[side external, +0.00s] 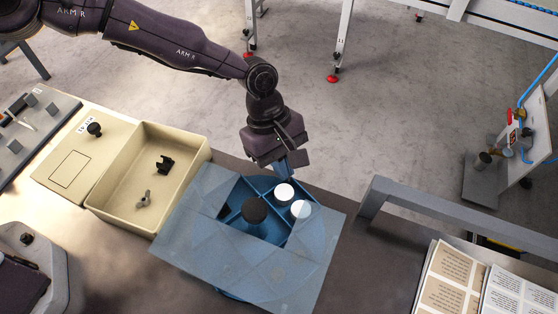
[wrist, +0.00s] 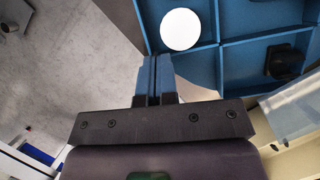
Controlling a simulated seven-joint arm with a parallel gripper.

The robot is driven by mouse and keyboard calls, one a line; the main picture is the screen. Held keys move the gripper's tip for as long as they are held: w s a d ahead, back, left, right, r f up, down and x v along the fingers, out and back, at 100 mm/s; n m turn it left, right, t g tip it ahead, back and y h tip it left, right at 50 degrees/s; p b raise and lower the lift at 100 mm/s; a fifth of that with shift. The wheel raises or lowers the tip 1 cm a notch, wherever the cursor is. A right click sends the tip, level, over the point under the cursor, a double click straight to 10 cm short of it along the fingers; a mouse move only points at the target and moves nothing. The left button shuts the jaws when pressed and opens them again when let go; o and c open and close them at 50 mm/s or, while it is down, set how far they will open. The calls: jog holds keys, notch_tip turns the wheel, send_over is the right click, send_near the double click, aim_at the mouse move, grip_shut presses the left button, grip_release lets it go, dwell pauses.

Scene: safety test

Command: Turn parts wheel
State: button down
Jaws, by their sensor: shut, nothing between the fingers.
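The blue parts wheel (side external: 231,226) sits on the table under a flat blue-grey cover (side external: 180,238). The cover's opening shows several wheel compartments with dividers and a dark round hub knob (side external: 254,210). Two white round pieces lie in the opening: one (side external: 284,192) near the far edge, the other (side external: 300,209) to its right. My gripper (side external: 286,170) is above the far edge of the wheel, pointing down. In the wrist view my gripper's blue fingers (wrist: 155,75) are together, empty, beside a white disc (wrist: 180,29) in a blue compartment. Whether the fingertips touch the wheel cannot be told.
A cream open bin (side external: 107,206) left of the wheel holds a black part (side external: 165,165) and a grey part (side external: 143,200). A cream lid (side external: 68,176) lies beside it. A grey rail (side external: 450,214) and open booklets (side external: 455,285) are on the right.

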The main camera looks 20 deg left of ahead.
jog(key=shift+d+m, duration=0.6)
jog(key=shift+d, duration=0.05)
jog(key=d+m, duration=0.1)
jog(key=d+m+g+y, duration=0.1)
jog(key=m, duration=0.1)
jog(key=shift+s, duration=0.2)
jog(key=shift+s+d, duration=0.25)
jog(key=shift+d, duration=0.4)
jog(key=shift+s+d, duration=0.2)
jog(key=shift+d, duration=0.45)
jog(key=shift+s+d, duration=0.8)
jog(key=shift+d, duration=0.35)
